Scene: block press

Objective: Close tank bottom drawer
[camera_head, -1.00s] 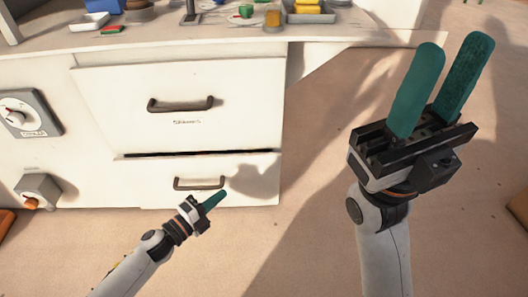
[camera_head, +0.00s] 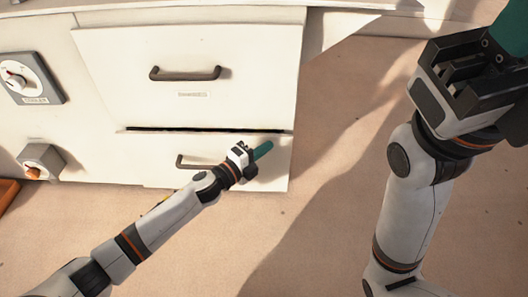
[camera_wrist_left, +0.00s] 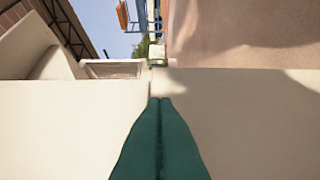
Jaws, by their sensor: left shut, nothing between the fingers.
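The white bottom drawer (camera_head: 273,176) is at the foot of the white cabinet in the head view. A dark gap runs along its top edge, so it stands slightly open. Its dark handle (camera_head: 186,162) is partly covered by my left arm. My left gripper (camera_head: 264,150) is shut and empty, at the drawer's front to the right of the handle; I cannot tell whether it touches. In the left wrist view its teal fingers (camera_wrist_left: 160,101) are together before a pale surface. My right gripper (camera_head: 500,42) is at the upper right, its fingers mostly cut off by the frame.
The upper drawer (camera_head: 200,100) with its handle (camera_head: 185,73) is above the gap. Bare floor (camera_head: 330,170) lies to the right of the cabinet.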

